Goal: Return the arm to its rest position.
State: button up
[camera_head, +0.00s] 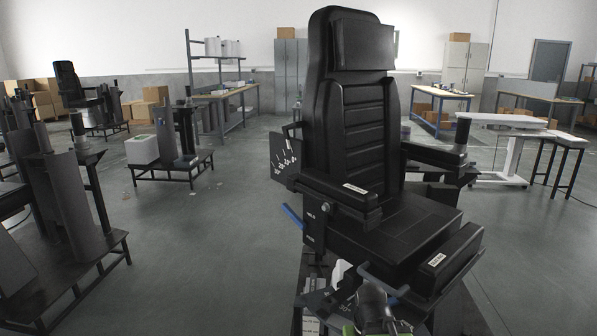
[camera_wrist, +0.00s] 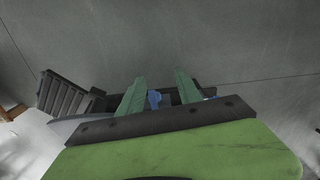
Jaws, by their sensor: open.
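My gripper (camera_wrist: 161,76) shows in the wrist view, with two green fingers standing apart and nothing held between them. A small blue part (camera_wrist: 154,98) shows in the gap between the fingers, in front of dark hardware; I cannot tell its distance. In the head view, part of my arm (camera_head: 373,308), dark with green patches, is low at the bottom edge, in front of the black chair (camera_head: 352,130). My fingertips cannot be made out in the head view.
The chair's seat and armrests stand close to my arm. A blue lever (camera_head: 292,215) sticks out at the chair's left side. Dark stands (camera_head: 62,190) fill the left. A white table (camera_head: 505,120) is at right. Grey floor (camera_head: 220,235) is open left of the chair.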

notch_tip(320, 180, up, 24)
jog(key=p, duration=2.2)
jog(key=shift+a, duration=0.1)
